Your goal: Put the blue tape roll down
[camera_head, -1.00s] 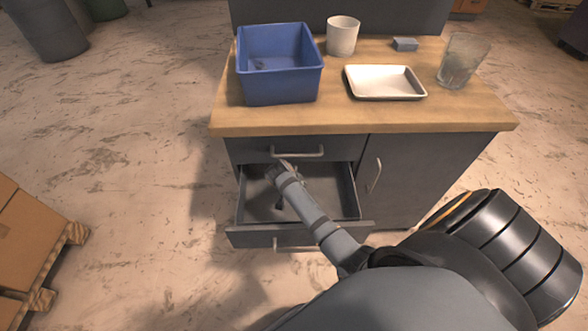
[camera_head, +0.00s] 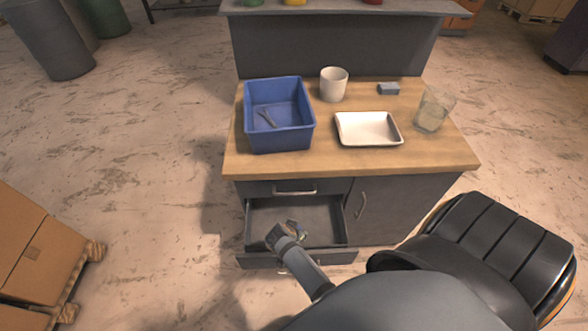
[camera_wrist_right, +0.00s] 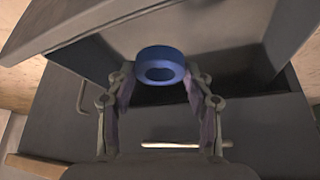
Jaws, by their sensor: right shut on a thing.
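The blue tape roll (camera_wrist_right: 160,66) shows in the right wrist view, held between the fingertips of my right gripper (camera_wrist_right: 160,82), which is shut on it. In the head view my right gripper (camera_head: 284,234) is over the front part of the open drawer (camera_head: 322,218); the roll is hard to make out there. The drawer is pulled out of the grey cabinet below the tabletop, and its visible floor looks bare. My left gripper is not in view.
On the wooden tabletop (camera_head: 330,162) stand a blue bin (camera_head: 283,140) with a small tool in it, a white cup (camera_head: 333,84), a white tray (camera_head: 368,142), a glass (camera_head: 433,110) and a small blue-grey block (camera_head: 388,89). Cardboard boxes (camera_head: 35,250) stand at left.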

